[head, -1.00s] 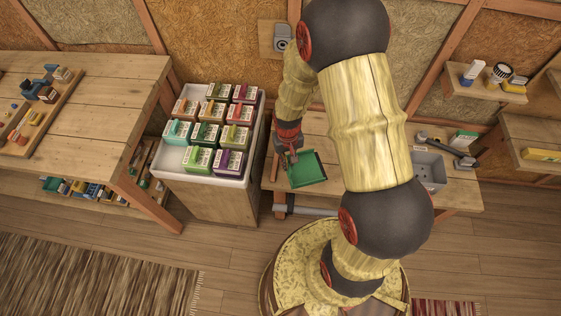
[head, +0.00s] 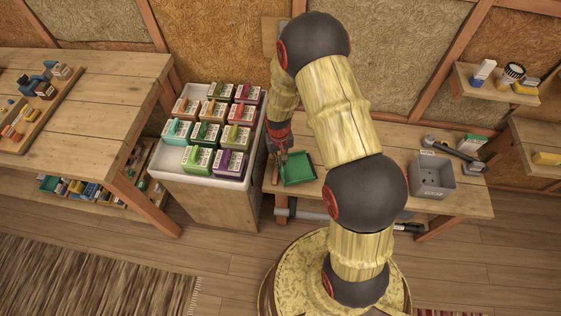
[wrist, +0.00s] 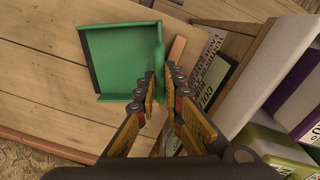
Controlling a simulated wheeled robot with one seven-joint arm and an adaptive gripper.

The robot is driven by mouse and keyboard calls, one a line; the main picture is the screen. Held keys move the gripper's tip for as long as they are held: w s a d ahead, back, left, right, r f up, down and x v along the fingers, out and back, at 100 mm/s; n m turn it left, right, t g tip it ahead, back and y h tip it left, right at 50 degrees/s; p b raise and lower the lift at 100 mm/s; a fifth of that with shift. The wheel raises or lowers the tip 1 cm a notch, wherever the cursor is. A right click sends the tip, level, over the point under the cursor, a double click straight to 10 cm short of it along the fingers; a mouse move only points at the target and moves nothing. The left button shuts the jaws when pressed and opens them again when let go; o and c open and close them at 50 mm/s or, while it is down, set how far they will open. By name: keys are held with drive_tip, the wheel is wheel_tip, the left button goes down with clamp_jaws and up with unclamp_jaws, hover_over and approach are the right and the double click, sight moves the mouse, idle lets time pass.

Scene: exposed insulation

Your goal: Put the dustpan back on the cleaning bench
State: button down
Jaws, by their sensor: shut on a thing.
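The green dustpan (head: 298,168) is over the front left part of the low wooden bench (head: 395,150); I cannot tell whether it rests on the wood or is just above it. In the wrist view the dustpan (wrist: 118,58) shows its open flat pan, with a raised wall on the right. My gripper (head: 279,158) is at the dustpan's left side in the head view. In the wrist view my gripper (wrist: 162,78) has its fingers closed in on the dustpan at its right-hand wall. The handle is mostly hidden between the fingers.
A white-rimmed stand (head: 200,168) with several coloured boxes is close left of my gripper. A grey bin (head: 432,178) and a dark-handled tool (head: 450,148) are on the bench's right. A wall shelf (head: 490,92) holds small items. My arm hides the bench's middle.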

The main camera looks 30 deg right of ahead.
drive_tip(key=shift+r, duration=0.1)
drive_tip(key=shift+f, duration=0.5)
drive_tip(key=c, duration=1.9)
unclamp_jaws()
